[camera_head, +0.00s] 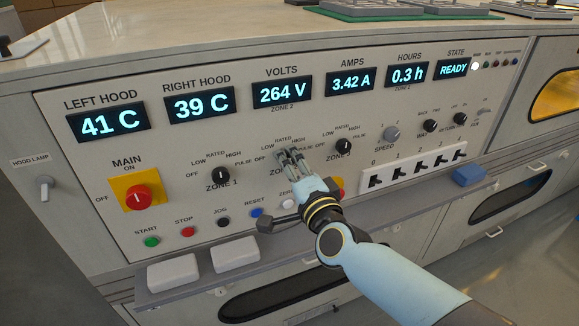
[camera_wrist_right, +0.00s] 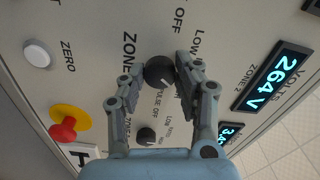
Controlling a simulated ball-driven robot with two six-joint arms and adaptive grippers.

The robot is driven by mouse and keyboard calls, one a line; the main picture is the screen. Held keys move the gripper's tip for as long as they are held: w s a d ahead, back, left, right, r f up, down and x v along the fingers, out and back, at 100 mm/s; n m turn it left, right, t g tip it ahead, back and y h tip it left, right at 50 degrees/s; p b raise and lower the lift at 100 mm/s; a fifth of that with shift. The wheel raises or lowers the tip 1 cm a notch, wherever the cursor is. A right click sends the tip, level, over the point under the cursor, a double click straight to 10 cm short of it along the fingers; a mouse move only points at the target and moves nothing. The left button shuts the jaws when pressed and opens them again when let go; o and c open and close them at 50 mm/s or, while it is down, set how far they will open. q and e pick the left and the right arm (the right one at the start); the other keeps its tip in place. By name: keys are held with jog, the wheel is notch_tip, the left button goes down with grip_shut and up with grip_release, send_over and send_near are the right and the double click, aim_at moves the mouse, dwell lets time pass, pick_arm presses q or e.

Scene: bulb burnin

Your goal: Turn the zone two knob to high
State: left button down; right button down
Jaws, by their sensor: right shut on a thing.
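My right gripper (camera_head: 289,156) reaches in from the lower right and is at the zone two knob, covering it in the head view. In the wrist view, the round black zone two knob (camera_wrist_right: 158,70) sits between my two fingertips, and the gripper is shut on it. The panel labels LOW, RATED, HIGH, PULSE and OFF stand around it, partly hidden by the fingers. I cannot tell for certain which label the knob's pointer faces. The volts display (camera_head: 282,93) reads 264 V, zone 2. My left gripper is not in view.
The zone one knob (camera_head: 220,175) is to the left and the zone three knob (camera_head: 344,146) to the right. A red main switch (camera_head: 138,197) is at far left. A red button (camera_wrist_right: 63,130) on yellow is close by. A row of switches (camera_head: 412,168) lies right.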

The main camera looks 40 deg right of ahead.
jog(key=shift+m, duration=0.4)
jog(key=c, duration=0.9)
grip_release()
jog(key=shift+c, duration=0.2)
jog(key=shift+s, duration=0.1)
jog(key=v, duration=1.2)
jog(key=shift+f, duration=0.1)
